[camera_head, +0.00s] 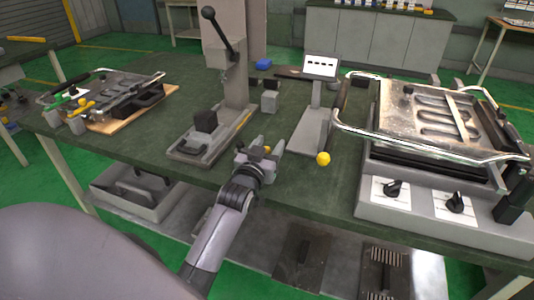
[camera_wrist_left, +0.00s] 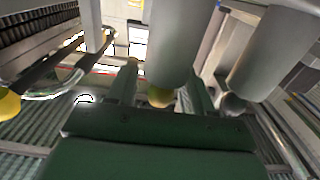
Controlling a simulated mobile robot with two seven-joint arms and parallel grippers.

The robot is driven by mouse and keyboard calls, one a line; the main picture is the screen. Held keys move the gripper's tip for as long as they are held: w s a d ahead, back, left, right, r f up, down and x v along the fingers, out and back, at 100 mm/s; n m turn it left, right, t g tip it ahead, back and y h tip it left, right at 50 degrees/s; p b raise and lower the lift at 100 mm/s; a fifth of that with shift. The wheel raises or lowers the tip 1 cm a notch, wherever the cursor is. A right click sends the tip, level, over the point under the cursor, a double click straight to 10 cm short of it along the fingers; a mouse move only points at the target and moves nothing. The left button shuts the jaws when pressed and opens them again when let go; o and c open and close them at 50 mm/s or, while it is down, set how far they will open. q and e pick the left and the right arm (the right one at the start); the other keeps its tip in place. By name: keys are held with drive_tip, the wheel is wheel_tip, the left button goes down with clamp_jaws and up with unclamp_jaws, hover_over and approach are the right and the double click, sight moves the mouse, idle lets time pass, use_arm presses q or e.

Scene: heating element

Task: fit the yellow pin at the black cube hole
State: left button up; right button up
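My left gripper (camera_head: 261,150) is over the table's front edge, in front of and to the right of the press. Its two fingers stand apart. A small yellow tip (camera_head: 267,149) shows between them; it also shows in the left wrist view (camera_wrist_left: 161,97), below a grey cylinder. Whether the fingers touch it, I cannot tell. It may be the yellow pin. A black cube (camera_head: 205,121) sits on the press base, left of and behind the gripper. Its hole is not visible. My right gripper is not in view.
The press (camera_head: 234,85) has a tall column and black lever. A yellow ball (camera_head: 323,158) is right of my gripper, beside a stand with a white display (camera_head: 320,67). A heating plate unit (camera_head: 430,115) fills the right. A board with tools (camera_head: 120,115) lies left.

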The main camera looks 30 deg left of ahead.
use_arm(q)
clamp_jaws()
drive_tip(key=shift+r, duration=0.1)
